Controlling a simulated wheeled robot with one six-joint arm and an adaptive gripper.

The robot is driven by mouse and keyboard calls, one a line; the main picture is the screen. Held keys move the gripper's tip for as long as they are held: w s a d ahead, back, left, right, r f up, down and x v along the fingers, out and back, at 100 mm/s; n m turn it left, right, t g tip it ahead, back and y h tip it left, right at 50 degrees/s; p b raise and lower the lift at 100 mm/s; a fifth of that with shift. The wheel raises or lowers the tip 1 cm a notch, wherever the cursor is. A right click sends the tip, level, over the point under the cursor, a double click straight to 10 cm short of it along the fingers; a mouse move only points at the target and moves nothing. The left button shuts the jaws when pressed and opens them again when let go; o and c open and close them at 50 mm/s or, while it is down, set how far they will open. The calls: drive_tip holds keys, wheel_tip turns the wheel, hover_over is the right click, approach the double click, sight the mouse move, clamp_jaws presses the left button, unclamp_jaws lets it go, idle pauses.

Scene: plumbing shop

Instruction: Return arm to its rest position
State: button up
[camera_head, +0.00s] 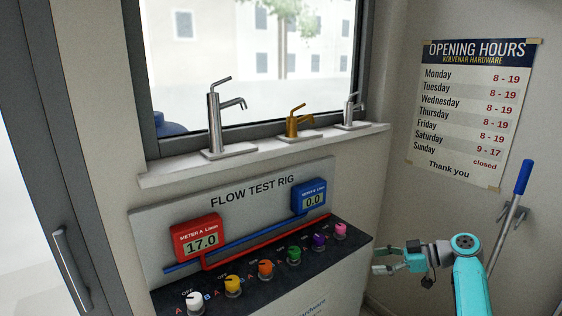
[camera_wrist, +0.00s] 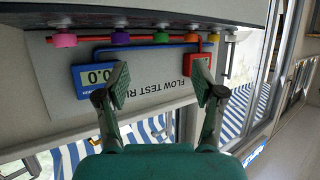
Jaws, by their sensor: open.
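My gripper (camera_head: 382,260) is at the right of the flow test rig in the head view, on my teal arm (camera_head: 470,280). Its fingers point left toward the rig's right end. In the wrist view my gripper (camera_wrist: 160,88) shows two fingers spread apart with nothing between them. The flow test rig (camera_head: 165,225) has a row of several coloured knobs. The pink knob (camera_head: 341,230) is the one nearest my gripper in the head view, and a gap shows between them. The rig panel (camera_wrist: 145,105) appears upside down in the wrist view.
Red meter A (camera_head: 196,240) reads 17.0 and blue meter B (camera_head: 309,197) reads 0.0. A windowsill (camera_head: 165,178) with three taps is above the rig. An opening hours poster (camera_head: 473,110) and a blue-handled tool (camera_head: 523,178) are on the right wall.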

drive_tip(key=s+a+f+m+t+h, duration=0.1)
drive_tip(key=s+a+f+m, duration=0.15)
drive_tip(key=f, duration=0.65)
drive_tip(key=s+a+f+m+t+h, duration=0.15)
drive_tip(key=s+f, duration=0.25)
drive_tip(key=f, duration=0.4)
drive_tip(key=s+a+f+m+t+h, duration=0.1)
drive_tip(key=s+a+f+m+h, duration=0.2)
drive_tip(key=f, duration=0.6)
drive_tip(key=s+a+f+m+t+h, duration=0.1)
drive_tip(key=s+a+f+m+h, duration=0.1)
drive_tip(key=s+f, duration=0.5)
drive_tip(key=s+a+f+m+h, duration=0.1)
drive_tip(key=s+f+m, duration=0.15)
drive_tip(key=s, duration=0.95)
drive_tip(key=s+r+m+t+h, duration=0.1)
drive_tip(key=s+r+h, duration=0.15)
drive_tip(key=s, duration=0.85)
drive_tip(key=s+r+m+t+h, duration=0.1)
drive_tip(key=s+r, duration=0.3)
drive_tip(key=s, duration=0.6)
drive_tip(key=s+r+t, duration=0.1)
drive_tip(key=s+r, duration=0.5)
drive_tip(key=r, duration=0.3)
drive_tip(key=s+r+t, duration=0.2)
drive_tip(key=s+r, duration=0.5)
drive_tip(key=r, duration=0.3)
drive_tip(key=shift+s+a+r, duration=0.15)
drive_tip(key=shift+a+r, duration=0.1)
drive_tip(key=shift+r, duration=0.05)
